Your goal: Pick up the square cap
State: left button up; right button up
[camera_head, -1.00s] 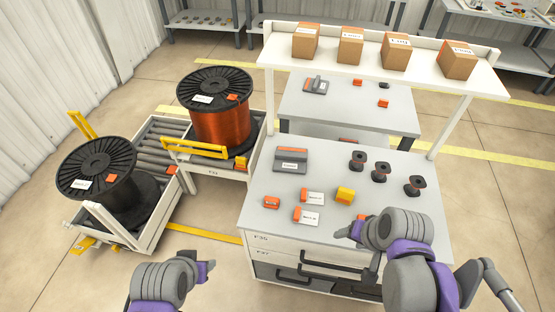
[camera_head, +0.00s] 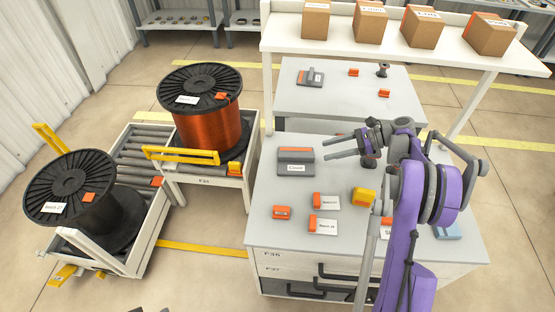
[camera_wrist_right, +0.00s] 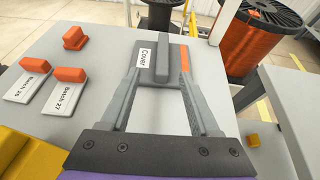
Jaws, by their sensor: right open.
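A flat grey square piece with a raised bar, an orange strip and a white "Cover" label, which looks like the square cap (camera_head: 296,156), lies on the front workbench. It also shows in the right wrist view (camera_wrist_right: 151,88), beyond and between the fingers in the picture. My right gripper (camera_head: 328,145) is open and empty, to the right of the cap and above the bench, its fingers pointing left towards it. It also shows in the right wrist view (camera_wrist_right: 158,112). My left gripper is out of view.
Orange-and-white batch tags (camera_head: 326,201), a small orange block (camera_head: 282,212) and a yellow block (camera_head: 363,197) lie on the front bench (camera_head: 275,235). A shelf with cardboard boxes (camera_head: 369,22) stands behind. A copper spool (camera_head: 208,130) stands at left. Bench space around the cap is clear.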

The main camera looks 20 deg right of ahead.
aim_at(303, 155)
jog(key=shift+w+d+f, duration=0.1)
jog(key=shift+f, duration=0.1)
jog(key=x, duration=1)
jog(key=shift+w, duration=0.35)
grip_shut()
